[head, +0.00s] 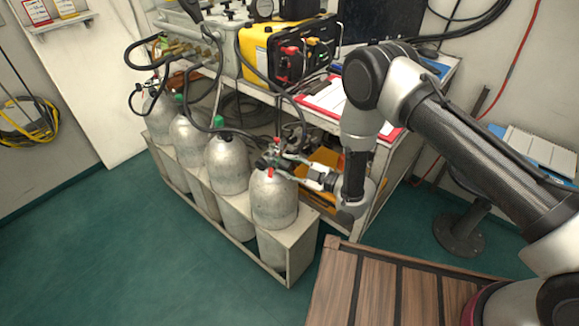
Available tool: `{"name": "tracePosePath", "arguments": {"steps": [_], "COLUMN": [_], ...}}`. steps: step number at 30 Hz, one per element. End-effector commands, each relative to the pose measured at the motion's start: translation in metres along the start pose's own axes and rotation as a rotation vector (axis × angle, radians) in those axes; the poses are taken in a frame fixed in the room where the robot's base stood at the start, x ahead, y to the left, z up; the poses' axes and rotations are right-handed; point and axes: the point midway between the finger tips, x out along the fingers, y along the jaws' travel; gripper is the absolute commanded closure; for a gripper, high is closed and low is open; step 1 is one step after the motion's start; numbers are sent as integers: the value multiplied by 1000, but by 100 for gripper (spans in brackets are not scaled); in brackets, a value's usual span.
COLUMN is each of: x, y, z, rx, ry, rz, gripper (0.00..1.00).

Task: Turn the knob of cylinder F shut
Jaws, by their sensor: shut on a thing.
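Several grey gas cylinders stand upright in a row in a low rack. The nearest cylinder (273,203), at the right end, has a dark valve (267,160) on top with small red parts. My gripper (283,158) reaches in from the right and is shut on the knob at this valve. The fingers largely hide the knob, so its turn position cannot be told. No letter F is readable on any cylinder.
The pale rack (240,255) encloses the cylinders' lower parts. Black hoses run above them. Behind is a bench with a yellow case (256,48) and a clipboard (325,97). A slatted wooden surface (385,290) lies in front. The green floor at left is clear.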

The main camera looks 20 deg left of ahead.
Motion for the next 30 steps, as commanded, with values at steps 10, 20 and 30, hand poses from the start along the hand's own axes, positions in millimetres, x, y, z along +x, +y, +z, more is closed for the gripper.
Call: {"name": "tracePosePath", "arguments": {"steps": [10,20,30], "x": [0,0,0], "y": [1,1,1], "z": [1,2,2], "rx": [325,638,960], "ry": [12,25,39], "rz": [-14,-27,-41], "gripper": [89,89,89]}}
